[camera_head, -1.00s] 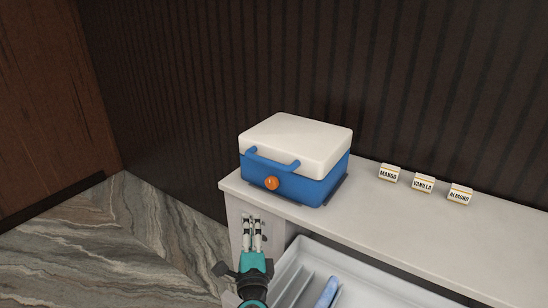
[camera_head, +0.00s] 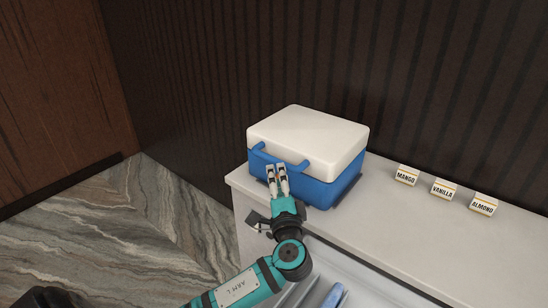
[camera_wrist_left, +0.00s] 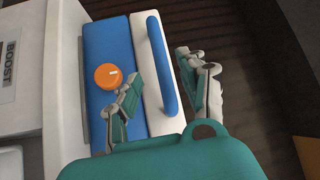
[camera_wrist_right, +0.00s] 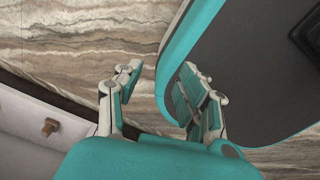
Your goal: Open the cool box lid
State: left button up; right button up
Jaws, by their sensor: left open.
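The cool box is blue (camera_head: 330,190) with a white lid (camera_head: 308,138) lying shut, and stands at the left end of the white counter. A blue bar handle (camera_head: 292,167) runs along the lid's front edge. My left gripper (camera_head: 276,168) is in front of the box, at the handle. In the left wrist view the open fingers (camera_wrist_left: 158,68) lie on either side of the handle (camera_wrist_left: 160,62); I cannot tell whether they touch it. The orange knob (camera_wrist_left: 108,77) shows there but is hidden in the head view. My right gripper (camera_wrist_right: 160,70) is open and empty, away from the box.
Small name blocks for mango (camera_head: 406,175), vanilla (camera_head: 444,189) and almond (camera_head: 484,204) stand on the counter (camera_head: 400,215) right of the box. A recessed tray with a blue item (camera_head: 335,296) lies in front. A dark ribbed wall is behind; marbled floor is left.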

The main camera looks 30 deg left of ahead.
aim_at(273, 161)
pick_arm(q)
jog(key=p+x, duration=0.1)
jog(key=x, duration=0.5)
jog(key=shift+w+a+r, duration=0.1)
jog(key=shift+w+a, duration=0.1)
jog(key=shift+a, duration=0.05)
jog(key=shift+w+a, duration=0.1)
grip_shut()
pick_arm(e)
jog(key=shift+w+r, duration=0.7)
